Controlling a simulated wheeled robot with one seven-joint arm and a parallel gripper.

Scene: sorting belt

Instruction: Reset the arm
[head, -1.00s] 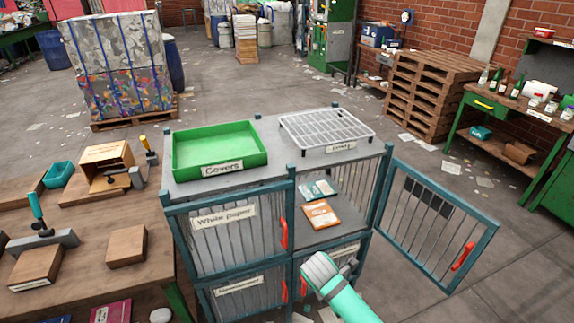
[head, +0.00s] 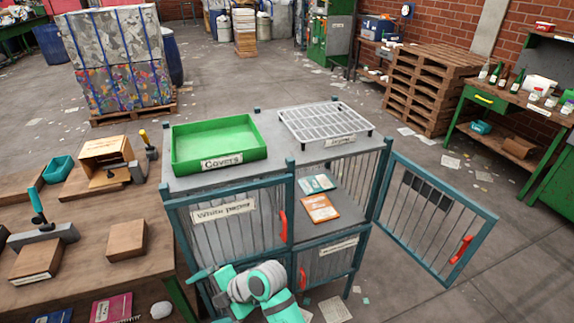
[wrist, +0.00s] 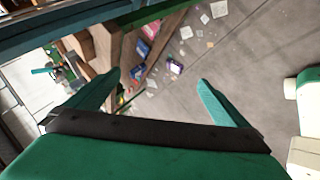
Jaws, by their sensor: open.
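My gripper shows in the wrist view (wrist: 150,95) with its two teal fingers spread wide and nothing between them. In the head view my teal and grey arm is at the bottom middle, in front of the lower left of the cage cabinet (head: 275,176). The arm hides part of the cabinet's lower left door. The gripper's fingertips are hard to make out in the head view.
The cabinet's upper right door (head: 435,215) stands open to the right, with a teal booklet (head: 317,184) and an orange booklet (head: 320,209) inside. A green tray (head: 218,148) and a white rack (head: 325,123) sit on top. A wooden workbench (head: 85,255) is at left.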

